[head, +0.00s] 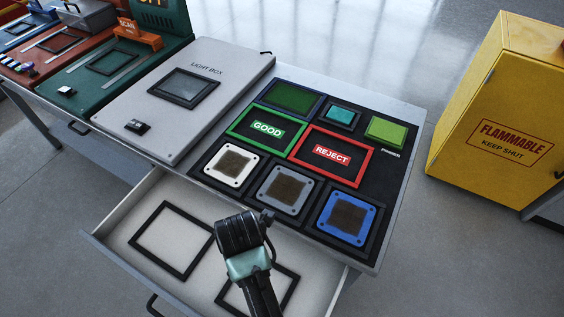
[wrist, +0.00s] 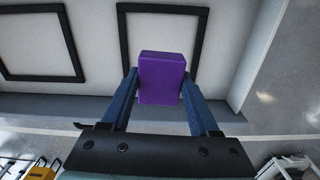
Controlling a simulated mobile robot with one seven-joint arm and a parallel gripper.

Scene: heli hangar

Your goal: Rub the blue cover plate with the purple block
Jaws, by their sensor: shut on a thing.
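The blue cover plate (head: 347,215) lies at the front right of the black work mat in the head view, with a brown patch on its middle. The purple block (wrist: 162,78) is between the two blue fingers of my gripper (wrist: 160,95) in the wrist view, and the fingers are shut on it. In the head view my gripper (head: 243,233) is over the open drawer, left of the blue plate and apart from it. The block is hidden there.
A white plate (head: 234,164) and a grey plate (head: 285,188), also with brown patches, lie left of the blue one. Behind them are the GOOD frame (head: 266,128) and REJECT frame (head: 331,153). The open drawer (head: 135,211) holds black outlines. A yellow cabinet (head: 500,105) stands right.

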